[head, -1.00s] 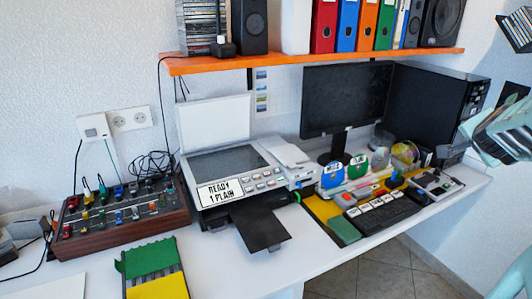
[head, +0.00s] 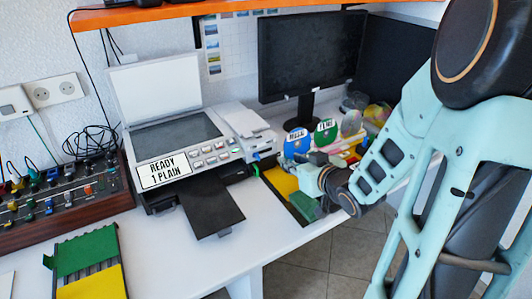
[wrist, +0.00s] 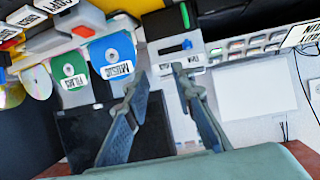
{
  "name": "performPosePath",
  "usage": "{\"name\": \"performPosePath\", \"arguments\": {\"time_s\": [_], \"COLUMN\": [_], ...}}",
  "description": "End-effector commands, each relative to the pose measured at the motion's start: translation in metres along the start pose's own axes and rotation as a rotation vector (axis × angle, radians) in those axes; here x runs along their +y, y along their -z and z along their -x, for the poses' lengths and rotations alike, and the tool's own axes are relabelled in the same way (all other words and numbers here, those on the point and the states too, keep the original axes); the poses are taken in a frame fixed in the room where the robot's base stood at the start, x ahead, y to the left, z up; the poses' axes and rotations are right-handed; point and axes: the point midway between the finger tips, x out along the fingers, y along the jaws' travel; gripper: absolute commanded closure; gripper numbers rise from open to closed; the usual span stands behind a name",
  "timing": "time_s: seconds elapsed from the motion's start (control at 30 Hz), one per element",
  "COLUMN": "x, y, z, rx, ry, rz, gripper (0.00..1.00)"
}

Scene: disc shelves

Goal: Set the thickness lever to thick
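The printer (head: 190,150) stands on the desk with its lid raised; its display reads "READY 1 PLAIN". A small blue lever (head: 256,156) shows at its right end, with a green part (head: 252,170) below it. In the wrist view, which is upside down, the blue lever (wrist: 187,45) sits by a slot in a pale side panel, just beyond my fingertips. My gripper (wrist: 158,76) is open and empty, fingers apart and not touching the lever. In the head view my gripper (head: 298,172) is right of the printer, partly hidden by my arm. The lever's exact setting is unclear.
Labelled discs (head: 297,141) stand in a rack right of the printer, close to my gripper. A black output tray (head: 210,207) juts forward. A monitor (head: 310,55) stands behind. A mixer (head: 70,200) and a green-yellow holder (head: 90,265) lie left.

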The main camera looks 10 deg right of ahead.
Motion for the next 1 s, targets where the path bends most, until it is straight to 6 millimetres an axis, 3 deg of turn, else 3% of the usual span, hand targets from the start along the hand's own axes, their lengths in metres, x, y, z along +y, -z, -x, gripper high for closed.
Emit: {"name": "performPosePath", "arguments": {"time_s": [0.1, 0.2, 0.37, 0.7, 1.0], "x": [-0.031, -0.043, -0.048, -0.055, -0.057], "y": [-0.006, -0.006, -0.007, -0.007, -0.004], "z": [0.001, 0.000, -0.016, -0.079, -0.105], "rx": [0.017, 0.024, 0.027, 0.025, 0.024], "ry": [0.086, 0.118, 0.125, 0.124, 0.121], "rz": [0.017, 0.025, 0.027, 0.026, 0.027], "gripper": [0.77, 0.77, 0.77, 0.77, 0.77]}}
